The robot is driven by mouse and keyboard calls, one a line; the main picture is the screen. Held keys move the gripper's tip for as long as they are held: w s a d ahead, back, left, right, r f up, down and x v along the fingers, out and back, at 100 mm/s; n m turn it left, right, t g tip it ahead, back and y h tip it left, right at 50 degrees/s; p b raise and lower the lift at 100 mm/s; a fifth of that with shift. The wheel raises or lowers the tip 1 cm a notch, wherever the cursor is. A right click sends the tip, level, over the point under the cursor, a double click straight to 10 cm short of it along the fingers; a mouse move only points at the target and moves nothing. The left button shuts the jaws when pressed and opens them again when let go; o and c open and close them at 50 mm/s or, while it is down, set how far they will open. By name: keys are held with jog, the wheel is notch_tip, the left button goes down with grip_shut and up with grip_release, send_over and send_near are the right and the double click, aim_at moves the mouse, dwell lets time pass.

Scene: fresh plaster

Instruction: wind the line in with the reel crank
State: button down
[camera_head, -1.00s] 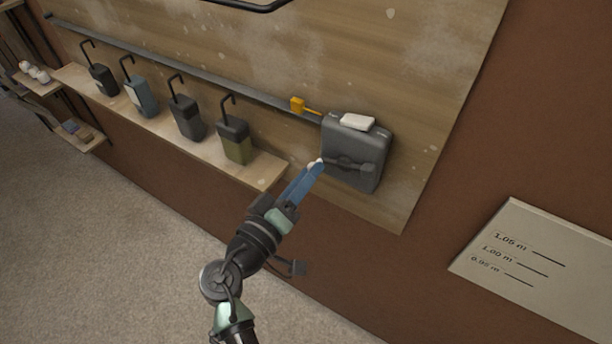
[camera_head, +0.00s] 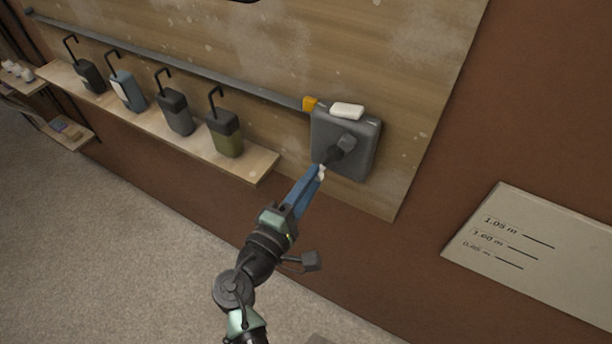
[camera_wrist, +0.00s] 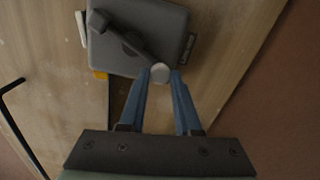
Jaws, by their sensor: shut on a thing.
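The reel (camera_head: 355,162) is a grey box mounted on the wooden board, right of centre in the head view. It also fills the top of the wrist view (camera_wrist: 150,18). Its dark crank (camera_head: 341,151) runs from the hub down and to the left in the head view. The crank's pale round knob (camera_wrist: 160,73) shows at the arm's end in the wrist view. My gripper (camera_wrist: 161,78) has blue fingers, shut on the knob. In the head view the gripper (camera_head: 321,172) is at the reel's lower left. A yellow piece (camera_head: 309,104) sits against the reel's upper left corner.
A white block (camera_head: 347,111) lies on top of the reel. A grey rail (camera_head: 170,64) runs left along the board. Several bottles with hooked tops, including a green one (camera_head: 226,140), stand on a wooden shelf (camera_head: 258,168). A marked plate (camera_head: 550,250) is at the right.

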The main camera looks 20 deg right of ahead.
jog(key=shift+s+d+f+n, duration=0.1)
jog(key=shift+s+n, duration=0.05)
jog(key=shift+n, duration=0.35)
jog(key=c, duration=0.6)
grip_release()
jog(key=b+v, duration=0.2)
jog(key=v, duration=1.1)
jog(key=shift+b, duration=0.35)
